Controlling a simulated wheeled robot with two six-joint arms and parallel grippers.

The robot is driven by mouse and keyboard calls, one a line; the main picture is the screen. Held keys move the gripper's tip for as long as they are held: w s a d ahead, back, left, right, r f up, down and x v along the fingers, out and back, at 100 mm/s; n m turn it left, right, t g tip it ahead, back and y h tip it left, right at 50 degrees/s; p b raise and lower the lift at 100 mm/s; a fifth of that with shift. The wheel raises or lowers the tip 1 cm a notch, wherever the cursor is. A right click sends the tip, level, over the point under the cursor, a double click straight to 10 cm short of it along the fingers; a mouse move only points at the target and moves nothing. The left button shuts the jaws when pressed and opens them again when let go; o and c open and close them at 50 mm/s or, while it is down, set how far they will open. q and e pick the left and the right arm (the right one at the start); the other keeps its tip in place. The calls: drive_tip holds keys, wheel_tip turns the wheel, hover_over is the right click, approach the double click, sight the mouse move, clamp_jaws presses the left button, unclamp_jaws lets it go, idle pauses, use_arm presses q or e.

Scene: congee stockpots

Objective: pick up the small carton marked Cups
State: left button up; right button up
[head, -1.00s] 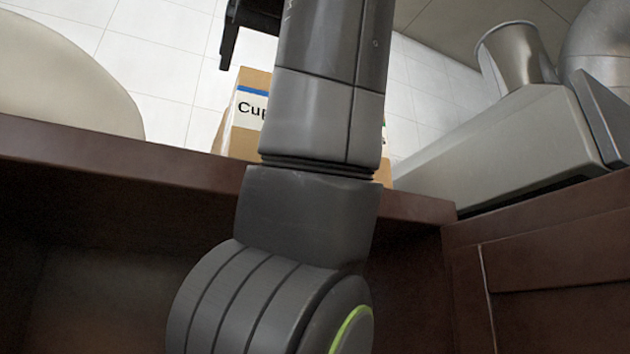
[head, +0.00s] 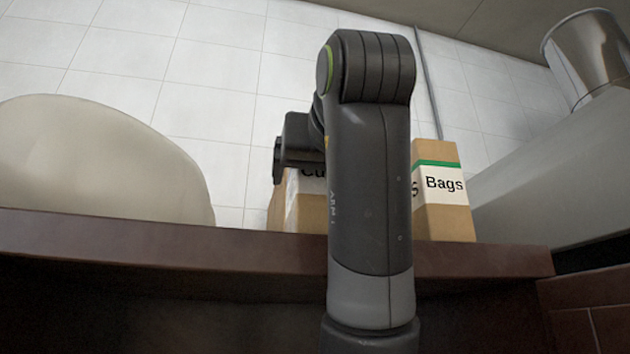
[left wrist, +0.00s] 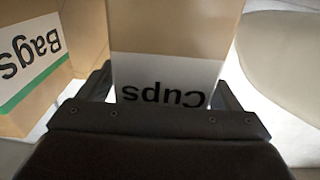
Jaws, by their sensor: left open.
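The small carton marked Cups (head: 306,214) stands at the edge of the dark red-brown shelf, brown with a white label, partly hidden by my left arm. In the left wrist view the carton (left wrist: 178,28) appears upside down, its label facing the camera. My left gripper (left wrist: 165,85) is open, with one finger on each side of the carton's label. Whether the fingers touch it I cannot tell. In the head view the left gripper (head: 285,158) is at the carton's upper part, mostly hidden by my arm. My right gripper is not in view.
A carton marked Bags (head: 443,215) with a green stripe stands close to the right; it also shows in the left wrist view (left wrist: 35,60). A large cream rounded object (head: 95,165) is at the left. A grey metal unit (head: 545,175) and steel vessel (head: 588,55) are at the right.

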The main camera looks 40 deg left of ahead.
use_arm(q)
drive_tip(key=shift+w+a, duration=0.2)
drive_tip(key=shift+a, duration=0.1)
drive_tip(key=shift+s+d, duration=0.15)
drive_tip(key=shift+d, duration=0.05)
drive_tip(key=shift+c, duration=1.6)
drive_tip(key=c, duration=0.9)
drive_tip(key=shift+r, duration=0.15)
drive_tip(key=shift+r+p, duration=0.45)
drive_tip(key=shift+r, duration=4.4)
